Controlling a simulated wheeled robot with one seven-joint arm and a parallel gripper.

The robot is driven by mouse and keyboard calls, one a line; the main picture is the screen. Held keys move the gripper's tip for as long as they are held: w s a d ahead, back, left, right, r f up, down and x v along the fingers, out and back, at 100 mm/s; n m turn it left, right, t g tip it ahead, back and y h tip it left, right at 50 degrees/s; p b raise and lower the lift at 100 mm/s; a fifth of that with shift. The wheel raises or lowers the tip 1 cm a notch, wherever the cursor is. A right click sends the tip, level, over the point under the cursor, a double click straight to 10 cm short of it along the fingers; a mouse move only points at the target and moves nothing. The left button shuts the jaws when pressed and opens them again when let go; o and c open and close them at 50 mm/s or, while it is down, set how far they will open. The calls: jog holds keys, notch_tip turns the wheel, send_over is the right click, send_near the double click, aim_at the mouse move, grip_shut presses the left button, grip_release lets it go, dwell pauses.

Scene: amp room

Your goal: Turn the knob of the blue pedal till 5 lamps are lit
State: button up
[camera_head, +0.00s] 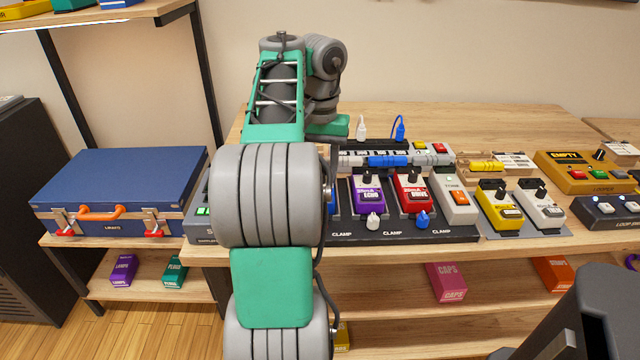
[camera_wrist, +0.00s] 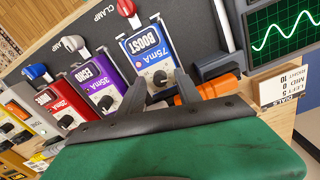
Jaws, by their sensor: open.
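The blue pedal (camera_wrist: 148,48), marked BOOST 75mA, shows in the wrist view in a slot of the dark board. Its dark knob (camera_wrist: 160,78) lies between the fingertips of my gripper (camera_wrist: 167,82). The gripper is open, with a finger on each side of the knob; I cannot tell whether either touches it. In the head view my arm hides the gripper and nearly all of the blue pedal, leaving a thin blue edge (camera_head: 332,204). No lit lamps on the blue pedal can be made out.
The purple ECHO pedal (camera_head: 369,192) and red pedal (camera_head: 411,192) stand beside it, with clamps around. In the wrist view, an orange handle (camera_wrist: 218,86), a screen with a green wave (camera_wrist: 282,28) and a white card (camera_wrist: 284,88) are close by. A blue case (camera_head: 125,185) stands left.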

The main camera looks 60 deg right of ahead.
jog(key=shift+c, duration=0.5)
jog(key=shift+f, duration=0.1)
grip_shut()
jog(key=shift+a, duration=0.1)
